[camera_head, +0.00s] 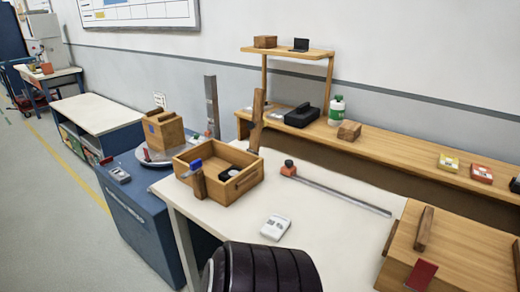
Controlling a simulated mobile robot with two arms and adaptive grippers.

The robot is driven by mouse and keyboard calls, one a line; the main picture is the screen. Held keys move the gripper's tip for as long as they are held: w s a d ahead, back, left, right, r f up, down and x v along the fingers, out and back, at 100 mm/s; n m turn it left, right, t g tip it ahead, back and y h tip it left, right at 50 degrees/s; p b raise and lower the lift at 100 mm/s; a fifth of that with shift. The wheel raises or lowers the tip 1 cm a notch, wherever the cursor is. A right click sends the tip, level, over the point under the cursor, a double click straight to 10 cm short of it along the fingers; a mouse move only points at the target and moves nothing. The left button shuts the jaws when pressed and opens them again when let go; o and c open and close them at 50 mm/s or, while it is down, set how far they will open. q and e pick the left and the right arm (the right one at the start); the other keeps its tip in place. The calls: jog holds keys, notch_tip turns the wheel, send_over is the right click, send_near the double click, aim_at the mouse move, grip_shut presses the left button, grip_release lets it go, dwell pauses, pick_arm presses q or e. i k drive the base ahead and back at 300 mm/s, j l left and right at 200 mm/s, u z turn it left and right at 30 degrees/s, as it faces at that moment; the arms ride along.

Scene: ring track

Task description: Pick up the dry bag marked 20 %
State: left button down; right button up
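I see no thing that I can make out as a dry bag, and no 20 % marking is readable. A dark ribbed rounded shape (265,268) rises at the bottom edge, in front of the white table; I cannot tell what it is. Neither of my grippers shows in the head view.
The white table (330,232) bears an open wooden box (247,183), a white device (275,227) and a metal rail (345,196). A wooden case (455,250) stands at right. Floor at left is clear.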

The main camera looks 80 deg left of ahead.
aim_at(274, 229)
jog(key=u, duration=2.5)
jog(key=j+z, duration=0.4)
jog(key=j, duration=0.3)
jog(key=j+z, duration=0.45)
jog(key=j, duration=0.25)
